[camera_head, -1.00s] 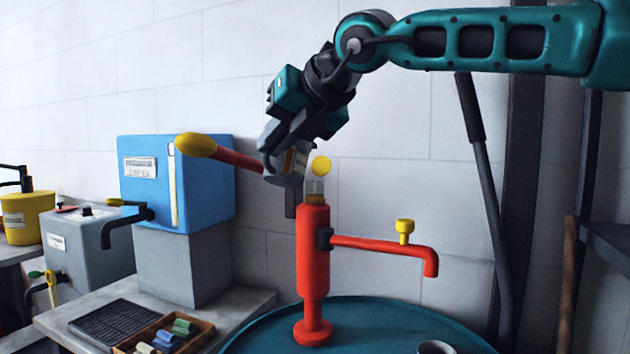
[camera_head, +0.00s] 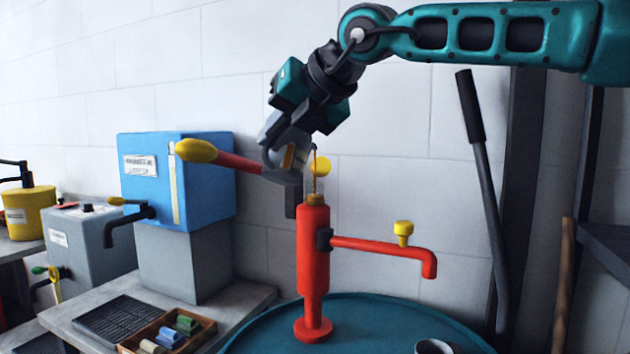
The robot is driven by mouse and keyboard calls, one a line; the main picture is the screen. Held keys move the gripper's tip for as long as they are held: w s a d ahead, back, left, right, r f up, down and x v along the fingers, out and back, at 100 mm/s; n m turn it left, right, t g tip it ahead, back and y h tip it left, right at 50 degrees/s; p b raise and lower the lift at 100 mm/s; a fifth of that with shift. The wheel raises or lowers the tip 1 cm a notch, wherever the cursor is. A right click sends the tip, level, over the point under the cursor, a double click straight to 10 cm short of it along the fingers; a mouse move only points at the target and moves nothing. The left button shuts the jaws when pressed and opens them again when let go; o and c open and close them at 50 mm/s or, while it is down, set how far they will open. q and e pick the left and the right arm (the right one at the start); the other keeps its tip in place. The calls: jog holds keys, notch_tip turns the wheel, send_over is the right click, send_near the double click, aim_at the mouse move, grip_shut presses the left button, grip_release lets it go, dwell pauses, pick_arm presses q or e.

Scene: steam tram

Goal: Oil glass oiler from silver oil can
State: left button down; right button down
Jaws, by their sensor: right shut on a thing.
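My right gripper (camera_head: 290,145) is over the red pump (camera_head: 313,255), shut on a grey-silver thing with an orange-brown label, likely the silver oil can (camera_head: 272,130). It is tilted and partly hidden by the fingers. A thin brass-coloured rod or spout (camera_head: 314,172) stands nearly upright between it and the brass-coloured collar (camera_head: 315,199) on top of the pump. I cannot tell whether the rod touches the collar. The glass oiler is not clearly seen. My left gripper is not in view.
The pump lever's yellow grip (camera_head: 196,151) sticks out left, and its red spout (camera_head: 385,248) right, above a teal drum (camera_head: 370,315). A blue tank (camera_head: 165,180) stands left behind. An open box (camera_head: 208,335) of small coloured pieces and a mug (camera_head: 433,347) are in front.

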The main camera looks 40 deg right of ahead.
jog(key=shift+r, duration=0.2)
dwell(0.4)
jog(key=shift+r+p, duration=0.3)
jog(key=shift+p, duration=0.35)
jog(key=shift+r, duration=0.1)
dwell(0.9)
jog(key=shift+w+d+r+m+y+p, duration=0.1)
jog(key=shift+d+r+m+y+p, duration=0.2)
jog(key=shift+p, duration=0.4)
jog(key=shift+a, duration=0.15)
dwell(0.4)
jog(key=shift+a+f+b, duration=0.1)
jog(key=shift+f+b, duration=0.25)
jog(key=shift+b, duration=0.6)
jog(key=shift+f, duration=0.15)
